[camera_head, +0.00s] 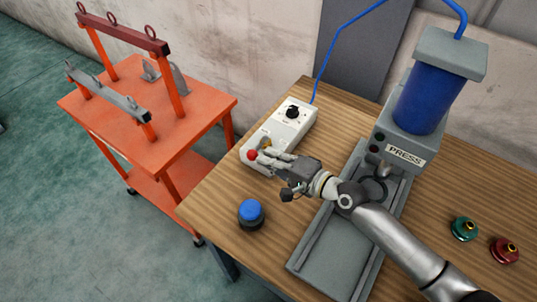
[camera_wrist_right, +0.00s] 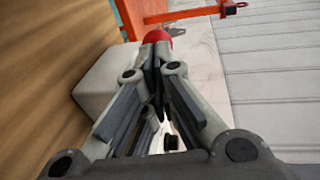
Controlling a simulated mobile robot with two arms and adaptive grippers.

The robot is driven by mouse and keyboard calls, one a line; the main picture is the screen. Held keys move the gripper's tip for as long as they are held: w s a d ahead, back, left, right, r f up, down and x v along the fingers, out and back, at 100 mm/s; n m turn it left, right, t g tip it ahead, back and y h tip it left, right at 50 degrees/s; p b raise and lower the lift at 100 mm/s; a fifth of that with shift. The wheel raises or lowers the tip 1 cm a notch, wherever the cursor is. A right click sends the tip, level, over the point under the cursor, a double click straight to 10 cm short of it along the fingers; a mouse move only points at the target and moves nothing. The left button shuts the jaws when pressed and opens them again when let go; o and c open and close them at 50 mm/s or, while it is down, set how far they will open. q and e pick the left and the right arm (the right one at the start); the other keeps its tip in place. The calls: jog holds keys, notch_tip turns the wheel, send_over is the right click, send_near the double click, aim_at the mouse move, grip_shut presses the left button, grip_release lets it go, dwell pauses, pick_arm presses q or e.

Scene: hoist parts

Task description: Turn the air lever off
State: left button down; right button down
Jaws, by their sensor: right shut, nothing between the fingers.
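A pale control box (camera_head: 283,131) stands on the wooden table, with a black knob (camera_head: 292,112) at its far end and a red button (camera_head: 253,155) at its near end. A small yellow part (camera_head: 267,142) shows between them, partly behind my fingers. I cannot tell which of these is the air lever. My right gripper (camera_head: 264,156) is shut and empty, its fingertips right beside the red button. In the right wrist view the shut fingertips (camera_wrist_right: 154,62) point at the red button (camera_wrist_right: 157,36), with the box (camera_wrist_right: 98,85) to the left. Contact cannot be told. My left gripper is out of view.
A press (camera_head: 430,95) with a grey bed (camera_head: 335,246) lies under and beside my right arm. A blue button (camera_head: 250,212) stands near the table's left edge. Green (camera_head: 464,229) and red (camera_head: 504,250) round parts lie at right. An orange cart (camera_head: 205,108) stands left.

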jog(key=shift+w+a, duration=0.15)
jog(key=shift+a, duration=0.05)
jog(key=shift+w+a, duration=0.1)
jog(key=shift+a, duration=0.5)
